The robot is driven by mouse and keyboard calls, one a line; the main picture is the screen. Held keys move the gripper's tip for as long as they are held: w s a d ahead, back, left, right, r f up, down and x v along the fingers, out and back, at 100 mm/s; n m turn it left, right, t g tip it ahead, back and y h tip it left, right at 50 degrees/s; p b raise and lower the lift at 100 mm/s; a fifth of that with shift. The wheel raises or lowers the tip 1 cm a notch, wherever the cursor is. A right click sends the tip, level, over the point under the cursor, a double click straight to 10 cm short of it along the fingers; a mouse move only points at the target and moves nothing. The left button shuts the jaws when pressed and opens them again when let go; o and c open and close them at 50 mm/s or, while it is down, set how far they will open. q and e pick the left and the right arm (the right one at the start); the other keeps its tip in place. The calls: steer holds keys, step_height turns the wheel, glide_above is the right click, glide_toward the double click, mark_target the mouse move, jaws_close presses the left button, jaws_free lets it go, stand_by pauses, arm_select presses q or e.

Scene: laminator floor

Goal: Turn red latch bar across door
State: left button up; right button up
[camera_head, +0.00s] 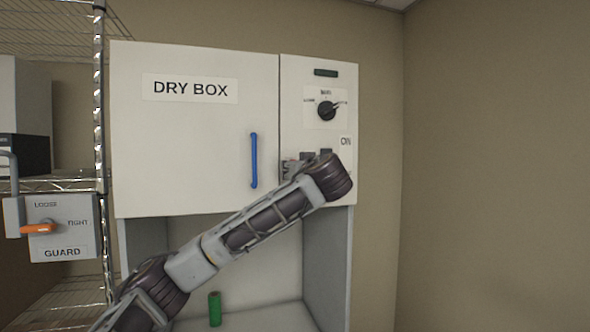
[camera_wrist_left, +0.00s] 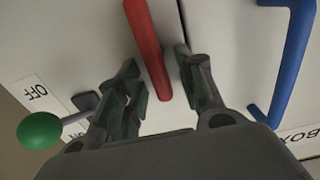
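The red latch bar (camera_wrist_left: 146,45) shows in the wrist view, on the panel beside the seam with the door. It runs roughly along that seam, and its upper end is cut off by the picture's edge. My left gripper (camera_wrist_left: 163,82) is open, with one finger on each side of the bar's near end. A gap shows on both sides; I cannot tell if either finger touches. The white dry box door (camera_head: 190,130) looks closed in the head view, with a blue handle (camera_head: 254,160). There my left wrist hides the bar and most of the gripper. My right gripper is out of view.
A green ball-ended lever (camera_wrist_left: 41,131) with ON and OFF labels is close to the left finger in the wrist view. A black dial (camera_head: 327,111) is above my wrist. A green cylinder (camera_head: 215,309) stands below the door. A GUARD box with an orange handle (camera_head: 38,228) is at left.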

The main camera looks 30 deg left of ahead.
arm_select(q)
jaws_close()
stand_by(0.5)
steer(key=shift+w+d+f+m+b, duration=0.3)
steer(key=shift+f+m+b, duration=0.15)
steer(key=shift+m, duration=2.6)
steer(key=shift+w+d+f+m+b, duration=0.35)
steer(key=shift+m+b, duration=0.25)
steer(key=shift+m, duration=2.4)
steer(key=shift+w+d+f+m+b, duration=0.2)
steer(key=shift+f+m+b, duration=0.3)
steer(key=shift+m, duration=2.55)
steer(key=shift+w, duration=0.1)
